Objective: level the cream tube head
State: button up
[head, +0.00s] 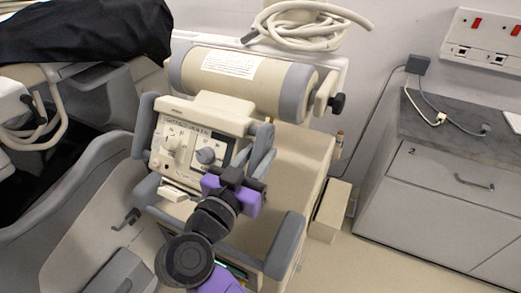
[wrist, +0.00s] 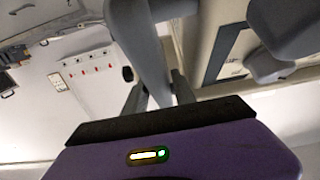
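The cream tube head (head: 245,80) is a thick cylinder with grey end bands, lying across the top of the cream machine in the head view. Its axis slopes down to the right in the picture. A black knob (head: 337,103) sits on a bracket at its right end. My purple gripper (head: 255,172) is below the tube head, by the grey handle (head: 263,146) right of the control panel. In the wrist view, a grey bar (wrist: 148,55) runs down between my dark fingers (wrist: 158,96). Whether the fingers press on it is unclear.
The control panel (head: 190,145) with dials is left of my gripper. A coiled cream cable (head: 305,25) lies behind the tube head. A black cover (head: 85,28) drapes equipment at left. A grey cabinet (head: 440,205) stands at right, with open floor before it.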

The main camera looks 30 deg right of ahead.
jog(key=shift+w+d, duration=0.35)
jog(key=shift+d, duration=0.15)
grip_shut()
dwell(1.2)
